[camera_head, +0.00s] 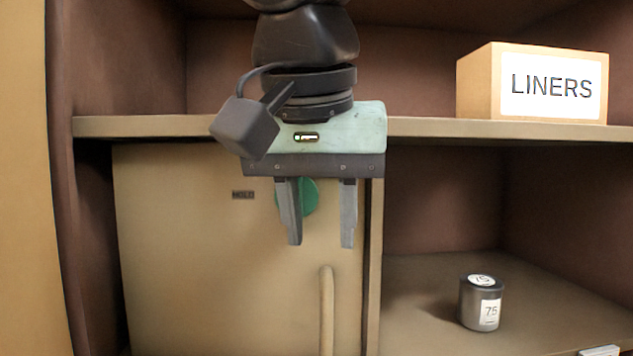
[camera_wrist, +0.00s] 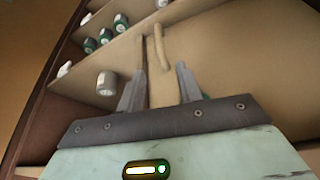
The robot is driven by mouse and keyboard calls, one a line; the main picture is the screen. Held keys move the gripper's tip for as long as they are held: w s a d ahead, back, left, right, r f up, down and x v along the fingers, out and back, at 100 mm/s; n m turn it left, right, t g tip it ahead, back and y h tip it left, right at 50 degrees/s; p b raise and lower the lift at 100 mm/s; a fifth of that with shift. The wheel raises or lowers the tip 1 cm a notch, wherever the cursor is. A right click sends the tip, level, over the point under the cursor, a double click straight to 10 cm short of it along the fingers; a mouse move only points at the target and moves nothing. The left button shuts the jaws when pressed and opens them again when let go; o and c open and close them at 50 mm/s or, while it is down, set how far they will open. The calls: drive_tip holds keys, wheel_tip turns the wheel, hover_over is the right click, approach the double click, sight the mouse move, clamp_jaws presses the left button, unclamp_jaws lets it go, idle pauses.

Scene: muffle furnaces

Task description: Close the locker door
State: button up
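The beige locker door (camera_head: 190,260) fills the lower left of the head view, with an upright handle (camera_head: 327,310) near its right edge. A thin dark gap shows along that edge; I cannot tell exactly how far ajar the door stands. My gripper (camera_head: 320,243) points down in front of the door, above the handle. Its fingers are apart with nothing between them. A green disc (camera_head: 311,197) on the door is partly hidden behind the fingers. In the wrist view, the handle (camera_wrist: 160,46) shows beyond the fingertips of my gripper (camera_wrist: 161,72), with the door (camera_wrist: 225,55) to the right.
A shelf (camera_head: 430,128) runs above the door and carries a LINERS box (camera_head: 480,85). A grey canister (camera_head: 470,305) labelled 75 stands in the open compartment to the right. The wrist view shows several more canisters, including a white-topped one (camera_wrist: 107,83).

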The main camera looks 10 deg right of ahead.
drive_tip(key=shift+v, duration=2.4)
drive_tip(key=shift+c, duration=0.3)
